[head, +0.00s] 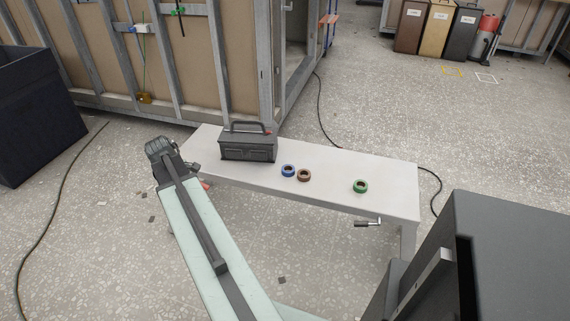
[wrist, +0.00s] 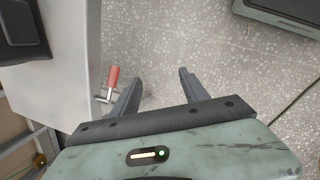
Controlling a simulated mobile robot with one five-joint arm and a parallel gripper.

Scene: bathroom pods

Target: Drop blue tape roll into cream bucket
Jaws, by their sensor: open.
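The blue tape roll (head: 288,170) lies on the white bench (head: 385,173), just left of a brown tape roll (head: 304,175) and right of the dark toolbox. I cannot make out a cream bucket in either view. My gripper (wrist: 160,84) is open and empty in the wrist view, with its two fingers apart over the speckled floor, beside the bench end. In the head view the end of my arm is at the bench's left end, well left of the blue roll. The blue roll does not show in the wrist view.
A dark toolbox (head: 248,146) stands on the bench's left part, and a green tape roll (head: 360,186) lies farther right. A red-handled crank (wrist: 112,78) sticks out beside my fingers. Several bins (head: 438,28) stand far back. A dark crate (head: 38,115) is at left.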

